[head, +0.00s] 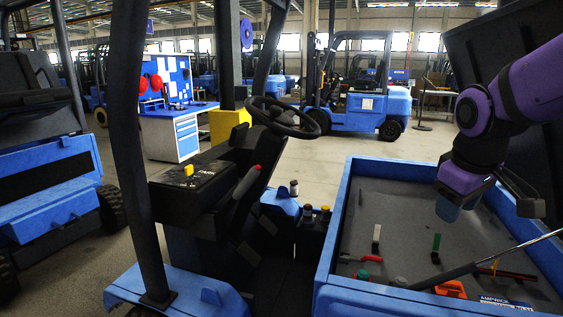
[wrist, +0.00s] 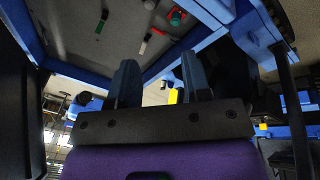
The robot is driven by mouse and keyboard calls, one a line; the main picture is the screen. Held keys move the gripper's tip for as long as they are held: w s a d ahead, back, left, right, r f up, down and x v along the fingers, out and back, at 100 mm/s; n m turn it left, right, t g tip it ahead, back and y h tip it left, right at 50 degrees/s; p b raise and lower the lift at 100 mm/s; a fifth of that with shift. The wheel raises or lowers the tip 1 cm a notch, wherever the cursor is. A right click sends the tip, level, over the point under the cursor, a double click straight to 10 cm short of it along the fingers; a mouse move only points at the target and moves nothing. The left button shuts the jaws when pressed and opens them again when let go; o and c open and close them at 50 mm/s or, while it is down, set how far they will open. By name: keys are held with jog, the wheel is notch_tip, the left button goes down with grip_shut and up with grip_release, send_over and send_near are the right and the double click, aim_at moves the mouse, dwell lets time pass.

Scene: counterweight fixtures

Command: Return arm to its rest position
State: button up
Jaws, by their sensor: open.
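My purple arm reaches in from the right in the head view. My gripper (head: 458,205) hangs over the blue-rimmed open compartment (head: 337,240) of the forklift. In the wrist view my gripper (wrist: 160,75) shows two dark fingers spread apart with nothing between them. A red piece (head: 371,258), a green-topped piece (head: 362,274) and an orange part (head: 451,289) are nearby. My gripper appears apart from all of them.
A dark raised lid (head: 490,45) stands behind my arm. A black strut (head: 470,268) crosses the compartment's near right. The steering wheel (head: 284,116) and a dark post (head: 135,150) stand to the left. Another blue forklift (head: 365,105) is parked behind, across open floor.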

jog(key=s+r+m+t, duration=0.1)
jog(key=s+r+m, duration=0.1)
jog(key=s, duration=0.5)
jog(key=s+r+m+t+y, duration=0.1)
jog(key=s+r+m, duration=0.1)
jog(key=s, duration=0.4)
jog(key=shift+s+a+r+m, duration=0.15)
jog(key=shift+s+r+m, duration=0.05)
jog(key=shift+s+m, duration=0.2)
dwell(0.5)
